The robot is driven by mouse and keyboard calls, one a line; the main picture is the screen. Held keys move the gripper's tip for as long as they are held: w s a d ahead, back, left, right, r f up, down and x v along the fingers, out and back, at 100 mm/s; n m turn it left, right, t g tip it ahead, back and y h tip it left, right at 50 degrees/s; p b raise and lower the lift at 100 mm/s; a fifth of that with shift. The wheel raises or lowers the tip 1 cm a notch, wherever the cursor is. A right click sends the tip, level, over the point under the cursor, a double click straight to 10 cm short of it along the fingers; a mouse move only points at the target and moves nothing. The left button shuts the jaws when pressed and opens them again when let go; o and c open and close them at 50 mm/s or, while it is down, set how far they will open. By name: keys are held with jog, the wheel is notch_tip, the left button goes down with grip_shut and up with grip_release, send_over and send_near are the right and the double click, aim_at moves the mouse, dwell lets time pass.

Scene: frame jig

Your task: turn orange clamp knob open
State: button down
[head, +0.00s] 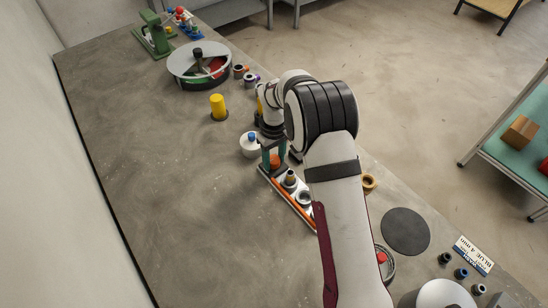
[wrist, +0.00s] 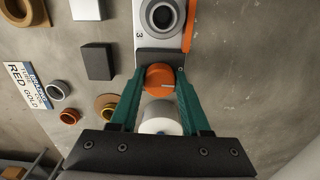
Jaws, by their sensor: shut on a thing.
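The orange clamp knob (wrist: 160,77) is at the end of the frame jig, between my green fingertips in the wrist view. My gripper (wrist: 161,75) is shut on the knob, one finger on each side of it. A short pale line marks the knob's face. The white jig (wrist: 146,22) carries the number 3 and a grey ring-shaped part (wrist: 162,15) near the knob. In the head view my gripper (head: 272,160) is at the far end of the jig (head: 298,208), and my arm hides part of the jig.
A white pot with a blue knob (head: 250,146) stands close to my gripper. A yellow cylinder (head: 218,107) and a round divided tray (head: 199,66) stand farther back. A dark disc (head: 405,231) lies at the right. The table's left part is clear.

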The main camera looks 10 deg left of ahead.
aim_at(274, 160)
jog(key=shift+n, duration=0.4)
jog(key=shift+c, duration=1.8)
grip_release()
notch_tip(274, 160, up, 16)
jog(key=shift+f, duration=0.1)
